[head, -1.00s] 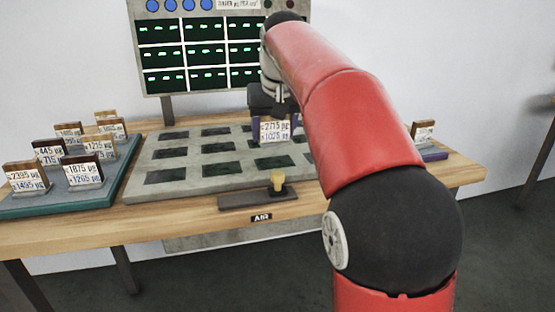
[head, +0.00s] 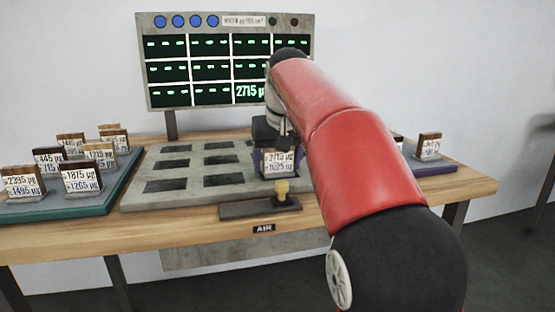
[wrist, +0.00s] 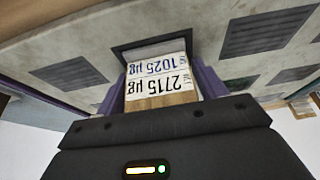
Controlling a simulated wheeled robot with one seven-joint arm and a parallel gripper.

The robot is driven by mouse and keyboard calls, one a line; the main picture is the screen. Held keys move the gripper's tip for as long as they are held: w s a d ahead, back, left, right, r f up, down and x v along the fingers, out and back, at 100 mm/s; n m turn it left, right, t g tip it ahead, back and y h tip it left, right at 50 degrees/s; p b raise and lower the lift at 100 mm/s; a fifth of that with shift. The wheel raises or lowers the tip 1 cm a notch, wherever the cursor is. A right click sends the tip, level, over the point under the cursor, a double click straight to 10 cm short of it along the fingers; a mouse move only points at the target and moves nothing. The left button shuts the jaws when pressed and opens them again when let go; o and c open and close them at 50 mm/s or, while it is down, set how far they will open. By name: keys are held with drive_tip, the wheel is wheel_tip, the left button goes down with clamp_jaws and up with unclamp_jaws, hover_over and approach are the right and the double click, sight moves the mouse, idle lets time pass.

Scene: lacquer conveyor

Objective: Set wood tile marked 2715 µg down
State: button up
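The wood tile marked 2715 µg (head: 280,161) stands upright at a dark pad in the front row of the grey board (head: 150,199). Its label also reads 1025 µg. In the wrist view the tile (wrist: 158,78) sits between the purple fingers of my gripper (wrist: 160,85), its far end over the pad. My gripper (head: 279,158) appears shut on the tile, with one finger close against each side. Any thin gap there is too small to tell. The display panel (head: 226,20) shows 2715 µg in one lower cell.
A teal tray (head: 105,195) with several labelled tiles is at left. A purple tray (head: 437,167) with a tile is at right, partly behind my arm. A yellow-knobbed plunger (head: 282,190) on a dark base stands just in front of the tile. Several pads to the left are empty.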

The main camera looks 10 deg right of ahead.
drive_tip(key=shift+o, duration=1)
drive_tip(key=shift+r, duration=0.25)
drive_tip(key=p+v, duration=0.3)
drive_tip(key=v, duration=0.9)
drive_tip(key=shift+p, duration=0.35)
drive_tip(key=s+f+t, duration=0.1)
drive_tip(key=s+f, duration=2.3)
drive_tip(key=f, duration=0.3)
drive_tip(key=shift+f, duration=0.2)
